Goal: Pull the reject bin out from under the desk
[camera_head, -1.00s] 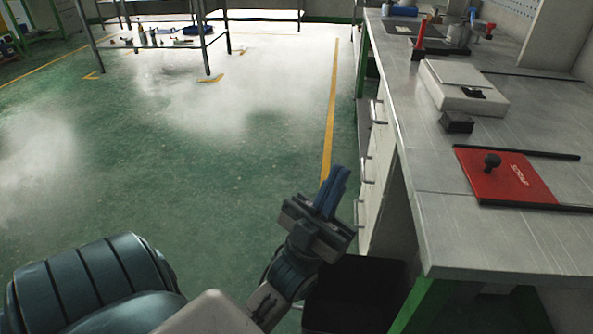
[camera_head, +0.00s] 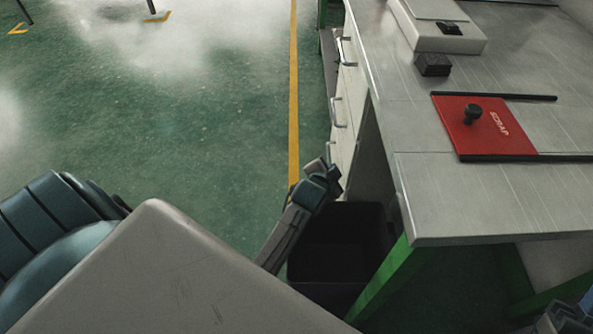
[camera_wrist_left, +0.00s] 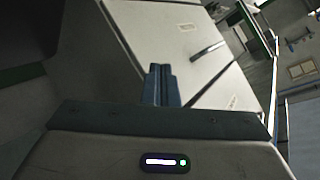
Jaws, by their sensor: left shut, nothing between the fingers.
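The reject bin (camera_head: 338,246) is a dark, open-topped box on the floor, below the desk's left edge, between the drawer unit and a green desk leg. My left gripper (camera_head: 322,178) is at the bin's far left rim, close to the drawer fronts. My arm covers part of the bin's left side, and I cannot tell whether the gripper touches it. In the left wrist view the blue fingers (camera_wrist_left: 160,84) are together and empty, in front of the white drawers. A piece of what looks like my right gripper (camera_head: 570,318) shows at the bottom right corner; its jaws are unclear.
The metal desk (camera_head: 480,205) overhangs the bin area and carries a red SCRAP plate (camera_head: 490,140) and a small black block (camera_head: 433,65). Drawer handles (camera_head: 338,112) stick out. A green leg (camera_head: 385,275) stands right of the bin. The green floor (camera_head: 200,130) at left is clear.

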